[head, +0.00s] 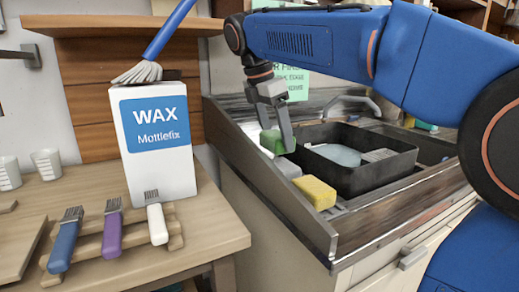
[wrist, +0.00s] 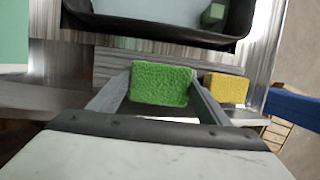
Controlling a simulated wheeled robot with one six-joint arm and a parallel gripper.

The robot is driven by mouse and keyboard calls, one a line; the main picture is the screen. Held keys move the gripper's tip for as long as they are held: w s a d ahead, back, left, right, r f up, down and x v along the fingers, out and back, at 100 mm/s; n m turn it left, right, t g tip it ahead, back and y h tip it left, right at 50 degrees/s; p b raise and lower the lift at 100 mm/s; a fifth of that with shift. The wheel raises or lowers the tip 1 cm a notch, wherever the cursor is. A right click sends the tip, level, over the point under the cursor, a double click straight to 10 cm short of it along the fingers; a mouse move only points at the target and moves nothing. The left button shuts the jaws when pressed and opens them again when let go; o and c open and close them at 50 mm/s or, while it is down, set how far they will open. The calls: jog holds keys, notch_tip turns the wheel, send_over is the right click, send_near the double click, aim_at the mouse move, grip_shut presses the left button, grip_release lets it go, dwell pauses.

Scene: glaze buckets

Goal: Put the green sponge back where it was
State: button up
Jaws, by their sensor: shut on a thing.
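The green sponge (head: 271,141) is between the fingers of my gripper (head: 279,140), above the near left edge of the sink unit. In the wrist view the green sponge (wrist: 161,84) is upright between both fingertips, which press on its sides. A yellow sponge (head: 315,192) lies on the ledge in front of the black basin (head: 375,180), and it also shows right of the green sponge in the wrist view (wrist: 226,88). A grey block (head: 285,167) lies on the same ledge, just below the held sponge. I cannot tell whether the green sponge touches anything beneath it.
The black basin holds pale liquid (head: 337,154). The sink's raised metal rim (head: 270,190) runs along the near side. On the wooden table at left stand a WAX box (head: 160,165) and several brushes on a wooden rack (head: 85,250). A faucet (head: 350,101) is behind the basin.

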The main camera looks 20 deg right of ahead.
jog(key=w+a, duration=0.2)
jog(key=w, duration=0.7)
jog(key=shift+d+f, duration=0.1)
jog(key=shift+f, duration=3.4)
jog(key=shift+f, duration=0.15)
jog(key=o, duration=1.2)
jog(key=v, duration=1.2)
